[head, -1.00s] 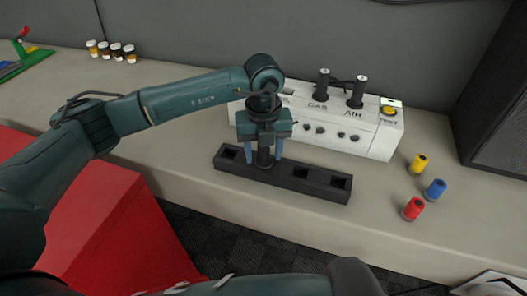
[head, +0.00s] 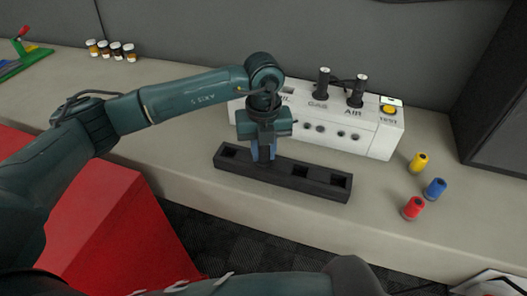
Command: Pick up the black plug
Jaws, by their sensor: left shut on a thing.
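My left gripper (head: 263,158) points down over the long black holder (head: 322,194) on the bench. Its blue fingers are closed together around the black plug (head: 264,151), which stands upright at the second socket from the left. The plug is mostly hidden by the fingers. I cannot tell whether its lower end is in the socket. The other sockets of the holder look empty. My right gripper is not in view.
Behind the holder stands a white panel (head: 381,139) with GAS and AIR fittings and a yellow TEST button (head: 389,109). Yellow (head: 418,163), blue (head: 435,189) and red (head: 413,208) plugs stand to the right. Several small jars (head: 116,50) stand far left.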

